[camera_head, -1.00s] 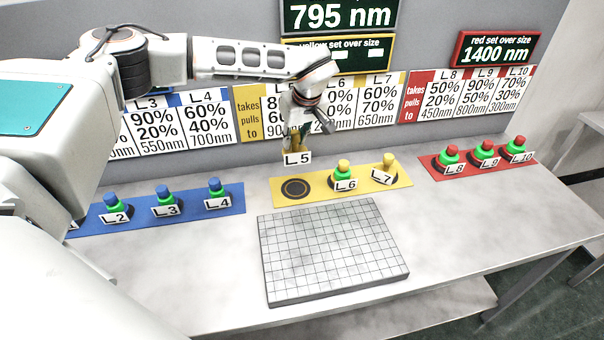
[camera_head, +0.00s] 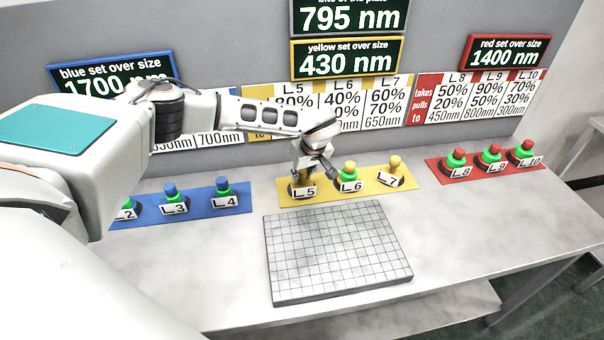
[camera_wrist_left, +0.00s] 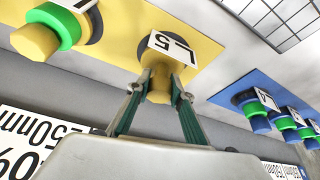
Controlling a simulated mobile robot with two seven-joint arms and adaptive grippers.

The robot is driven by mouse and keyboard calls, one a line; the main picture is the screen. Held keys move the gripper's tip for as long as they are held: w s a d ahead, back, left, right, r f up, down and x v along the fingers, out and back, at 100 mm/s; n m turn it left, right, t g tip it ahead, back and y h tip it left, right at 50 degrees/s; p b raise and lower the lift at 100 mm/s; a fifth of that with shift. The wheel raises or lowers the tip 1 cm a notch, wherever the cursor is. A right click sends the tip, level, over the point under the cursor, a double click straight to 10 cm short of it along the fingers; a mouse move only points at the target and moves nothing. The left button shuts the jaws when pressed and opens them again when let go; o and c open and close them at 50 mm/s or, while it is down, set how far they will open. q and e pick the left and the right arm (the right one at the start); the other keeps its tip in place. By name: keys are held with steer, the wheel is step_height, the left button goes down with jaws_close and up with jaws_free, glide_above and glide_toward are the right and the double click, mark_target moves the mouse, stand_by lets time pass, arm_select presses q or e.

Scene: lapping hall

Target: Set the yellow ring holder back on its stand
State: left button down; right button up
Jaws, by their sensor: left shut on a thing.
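The yellow ring holder labelled L5 (camera_head: 303,192) is upright at the left place of the yellow strip (camera_head: 326,197), on or just above its dark round stand. My left gripper (camera_head: 304,177) comes down from above and is shut on it. In the left wrist view the fingers (camera_wrist_left: 158,92) grip the yellow stem (camera_wrist_left: 160,70), with the white L5 label beyond. The holder hides most of the stand, so I cannot tell whether its base touches. No green ring shows on L5. My right gripper is not in view.
Holder L6 (camera_head: 349,181) with a green ring and holder L7 (camera_head: 394,170) stand to the right on the strip. Blue holders stand left, red ones (camera_head: 492,157) right. A gridded plate (camera_head: 338,250) lies in front. The wall boards stand close behind.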

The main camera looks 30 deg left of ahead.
arm_select(q)
steer(key=shift+f, duration=0.1)
steer(key=c, duration=1.8)
jaws_free()
steer(key=b+v, duration=0.1)
steer(key=v, duration=1.1)
